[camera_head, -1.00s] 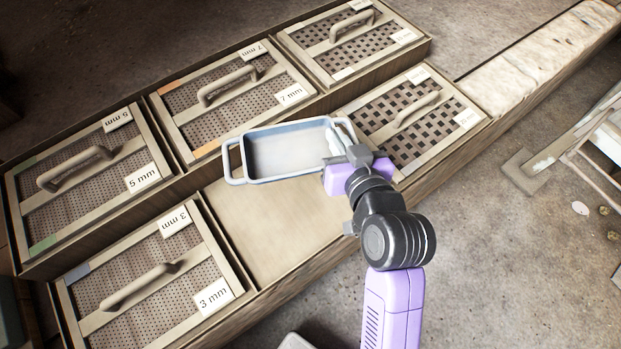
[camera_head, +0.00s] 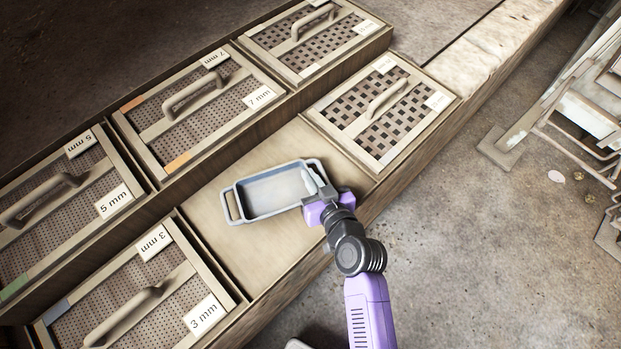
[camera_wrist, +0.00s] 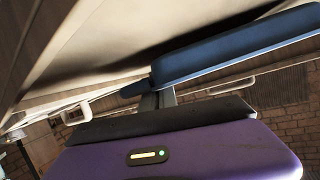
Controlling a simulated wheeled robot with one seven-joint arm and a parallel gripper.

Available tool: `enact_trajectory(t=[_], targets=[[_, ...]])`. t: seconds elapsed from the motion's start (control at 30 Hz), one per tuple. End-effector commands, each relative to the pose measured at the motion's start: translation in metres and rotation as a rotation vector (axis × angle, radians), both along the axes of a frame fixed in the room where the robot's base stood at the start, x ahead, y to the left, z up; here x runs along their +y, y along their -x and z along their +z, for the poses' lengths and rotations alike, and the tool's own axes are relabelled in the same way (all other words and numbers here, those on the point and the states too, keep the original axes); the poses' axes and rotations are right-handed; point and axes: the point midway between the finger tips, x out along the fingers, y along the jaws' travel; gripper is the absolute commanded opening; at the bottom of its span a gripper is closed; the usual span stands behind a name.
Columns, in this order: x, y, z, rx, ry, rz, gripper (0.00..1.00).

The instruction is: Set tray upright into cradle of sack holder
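A grey-blue rectangular tray (camera_head: 268,194) with a raised rim and end handles is above or on the bare panel in the head view; the gap beneath is hard to judge. It lies roughly flat, open side up. My gripper (camera_head: 316,186) is at its right end and appears shut on the handle there. In the wrist view, the tray's blue side (camera_wrist: 240,45) crosses the top right, with my fingers (camera_wrist: 156,98) at its near end. A pale metal frame (camera_head: 580,118) at the right edge may be the sack holder; no cradle is clearly seen.
Several framed sieves with handles surround the bare panel (camera_head: 240,245), among them the 7 mm sieve (camera_head: 205,105) and the 3 mm sieve (camera_head: 140,295). A pale stone ledge (camera_head: 455,45) runs to the upper right. Concrete floor (camera_head: 470,240) is open at right.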

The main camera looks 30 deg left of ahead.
Motion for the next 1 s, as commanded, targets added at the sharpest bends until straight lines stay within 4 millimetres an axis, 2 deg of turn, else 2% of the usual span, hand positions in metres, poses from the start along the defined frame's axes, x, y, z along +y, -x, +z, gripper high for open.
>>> enact_trajectory(t=[0.1,0.5,0.63,1.0], targets=[[-0.0001,-0.0005,-0.0099,0.000,-0.001,-0.001,0.00],[-0.0001,-0.0007,-0.0140,-0.002,-0.001,-0.001,0.00],[-0.0002,-0.0004,-0.0127,-0.001,0.000,-0.001,0.24],[-0.0001,-0.0004,-0.0086,-0.001,0.000,-0.001,0.24]])
